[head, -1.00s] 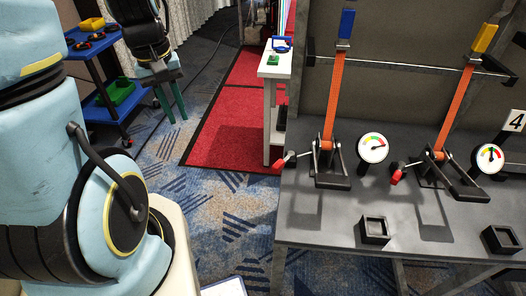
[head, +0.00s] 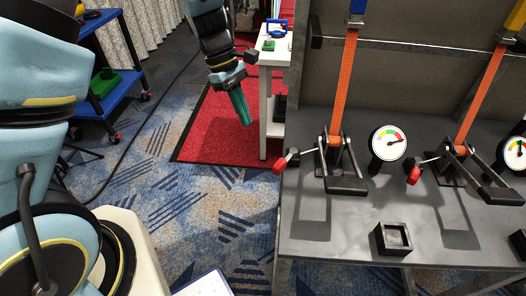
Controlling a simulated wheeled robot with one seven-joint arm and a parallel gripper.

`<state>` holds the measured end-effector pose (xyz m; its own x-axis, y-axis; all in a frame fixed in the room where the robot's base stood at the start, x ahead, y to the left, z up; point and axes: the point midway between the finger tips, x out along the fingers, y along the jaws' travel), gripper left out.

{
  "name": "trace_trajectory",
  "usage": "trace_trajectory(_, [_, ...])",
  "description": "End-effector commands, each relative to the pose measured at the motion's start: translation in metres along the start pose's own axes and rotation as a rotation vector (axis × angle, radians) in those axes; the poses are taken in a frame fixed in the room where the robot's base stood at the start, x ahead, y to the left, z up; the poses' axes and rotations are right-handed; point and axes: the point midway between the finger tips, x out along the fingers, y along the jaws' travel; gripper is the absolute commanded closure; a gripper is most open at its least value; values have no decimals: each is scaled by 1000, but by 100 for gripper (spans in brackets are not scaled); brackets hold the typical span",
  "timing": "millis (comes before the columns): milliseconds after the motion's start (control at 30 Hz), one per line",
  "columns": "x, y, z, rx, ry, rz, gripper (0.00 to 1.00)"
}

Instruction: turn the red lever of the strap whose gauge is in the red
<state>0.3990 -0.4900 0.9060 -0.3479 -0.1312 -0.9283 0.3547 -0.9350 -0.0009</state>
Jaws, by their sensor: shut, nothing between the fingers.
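Two orange straps run down to black ratchets on a grey bench. The left strap (head: 346,85) has a red lever (head: 279,167) sticking out left of its ratchet (head: 341,165). Its gauge (head: 388,142) stands just right of it, with its needle seeming to point right, toward the red. The right strap (head: 481,95) has a red lever (head: 413,176); its gauge (head: 515,153) is partly cut off and too small to read surely. My gripper (head: 243,122), with teal fingers, is shut and empty, pointing down above the red carpet, left of the bench and apart from both levers.
The grey bench (head: 330,235) has an empty black square holder (head: 393,239) near its front. A white table (head: 267,75) stands behind, to the right of my gripper. A blue cart (head: 120,85) is at the far left. Open floor lies left of the bench.

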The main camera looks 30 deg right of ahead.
Motion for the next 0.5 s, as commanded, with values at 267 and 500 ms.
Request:
trace_trajectory(267, [0,0,0,0,0,0,100])
trace_trajectory(500, [21,-1,0,0,-1,-3,100])
